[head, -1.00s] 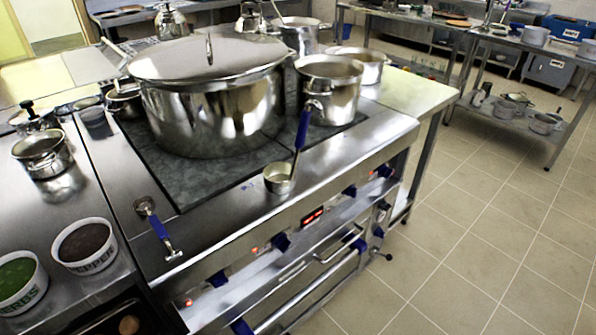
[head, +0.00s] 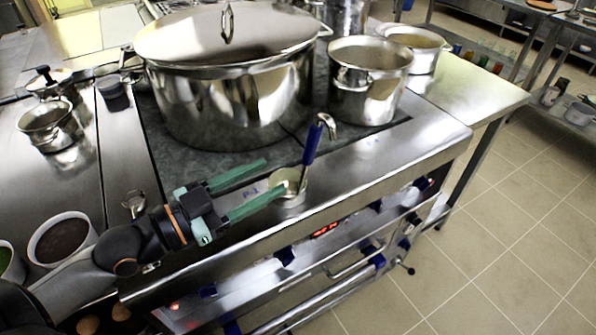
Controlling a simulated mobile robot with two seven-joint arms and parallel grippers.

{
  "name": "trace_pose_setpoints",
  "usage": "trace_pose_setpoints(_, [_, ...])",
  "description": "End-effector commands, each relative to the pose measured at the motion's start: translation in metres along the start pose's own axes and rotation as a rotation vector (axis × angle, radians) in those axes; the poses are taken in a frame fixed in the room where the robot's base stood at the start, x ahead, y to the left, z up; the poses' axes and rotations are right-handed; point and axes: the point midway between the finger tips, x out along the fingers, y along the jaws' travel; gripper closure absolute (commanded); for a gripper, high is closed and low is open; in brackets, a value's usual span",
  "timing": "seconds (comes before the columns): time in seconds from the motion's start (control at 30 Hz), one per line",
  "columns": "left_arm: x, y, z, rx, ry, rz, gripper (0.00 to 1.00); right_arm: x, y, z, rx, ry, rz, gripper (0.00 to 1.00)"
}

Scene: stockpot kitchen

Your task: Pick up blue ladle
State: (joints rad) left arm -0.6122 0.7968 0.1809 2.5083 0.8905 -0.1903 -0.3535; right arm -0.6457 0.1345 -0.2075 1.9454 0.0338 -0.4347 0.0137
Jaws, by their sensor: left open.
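The blue ladle (head: 312,145) stands tilted at the front edge of the stove, its blue handle up and its hooked metal end at the top. Its small metal bowl (head: 295,199) rests low, partly covered by a fingertip of my left gripper. My left gripper (head: 275,176) comes in from the left with its two green fingers spread open. The fingertips are just left of the ladle, near its bowl and below the blue handle. Whether a finger touches the bowl cannot be told. My right gripper is not in view.
A large lidded stockpot (head: 230,105) stands behind the ladle, with a smaller pot (head: 368,85) to the right. The front of the stove carries blue knobs and a rail. A small pan (head: 45,122) and a dark-filled tub (head: 62,240) stand at left. Floor is clear at right.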

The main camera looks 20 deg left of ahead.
Motion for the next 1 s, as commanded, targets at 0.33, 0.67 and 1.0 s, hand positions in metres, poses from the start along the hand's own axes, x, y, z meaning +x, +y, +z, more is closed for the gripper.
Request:
trace_pose_setpoints(0.33, [0.025, 0.0, 0.0, -0.002, 0.006, -0.003, 0.44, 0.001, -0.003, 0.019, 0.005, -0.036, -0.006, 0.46])
trace_pose_setpoints(0.67, [0.062, -0.002, -0.001, -0.003, 0.002, -0.004, 0.44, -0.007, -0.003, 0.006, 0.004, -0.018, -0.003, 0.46])
trace_pose_setpoints(1.0, [0.083, -0.001, -0.001, -0.004, 0.001, -0.002, 0.44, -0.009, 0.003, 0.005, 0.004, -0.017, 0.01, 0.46])
